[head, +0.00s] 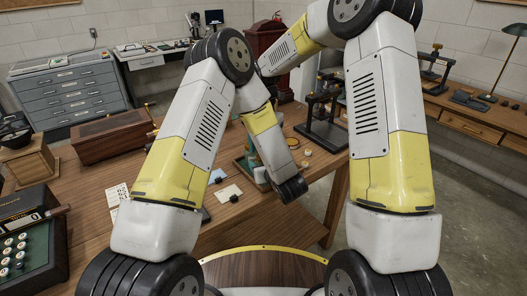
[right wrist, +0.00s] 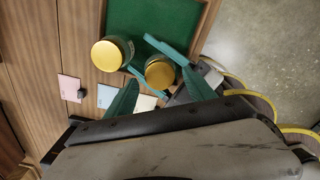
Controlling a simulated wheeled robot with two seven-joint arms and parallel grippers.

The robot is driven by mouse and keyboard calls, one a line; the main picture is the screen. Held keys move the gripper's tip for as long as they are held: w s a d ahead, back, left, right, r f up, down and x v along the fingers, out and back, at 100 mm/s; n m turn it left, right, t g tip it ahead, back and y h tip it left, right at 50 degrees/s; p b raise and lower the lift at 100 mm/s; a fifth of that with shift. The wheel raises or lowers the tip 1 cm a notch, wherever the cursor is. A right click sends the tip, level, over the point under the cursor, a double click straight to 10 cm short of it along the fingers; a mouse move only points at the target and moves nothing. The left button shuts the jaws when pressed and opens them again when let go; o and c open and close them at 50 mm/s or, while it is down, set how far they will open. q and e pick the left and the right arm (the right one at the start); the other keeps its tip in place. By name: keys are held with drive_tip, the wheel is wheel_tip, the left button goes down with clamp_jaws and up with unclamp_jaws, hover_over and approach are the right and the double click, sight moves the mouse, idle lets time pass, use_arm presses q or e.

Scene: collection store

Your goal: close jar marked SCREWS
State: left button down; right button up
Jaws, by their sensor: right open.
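In the right wrist view, two jars with gold tops stand by a green-lined tray. One jar (right wrist: 108,54) is on the left, within the tray. The other jar (right wrist: 160,72) is between the teal fingers of my left gripper (right wrist: 157,73), which lie close along both sides of it. No SCREWS marking can be read. My right gripper (right wrist: 160,97) is open and empty, its teal fingers spread beneath the jars in the picture. In the head view my arms hide most of the jars and both grippers.
The tray (right wrist: 207,15) is near the table's edge, with floor beyond. Coloured cards, including a pink one (right wrist: 69,88), lie on the table. In the head view, a wooden box (head: 112,137) stands at left and a dark press-like stand (head: 325,125) behind the tray at right.

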drive_tip(key=shift+r, duration=1.5)
drive_tip(key=shift+c, duration=0.5)
wheel_tip(320, 180, up, 4)
drive_tip(key=n, duration=0.3)
drive_tip(key=shift+f, duration=0.25)
drive_tip(key=shift+f, duration=4.05)
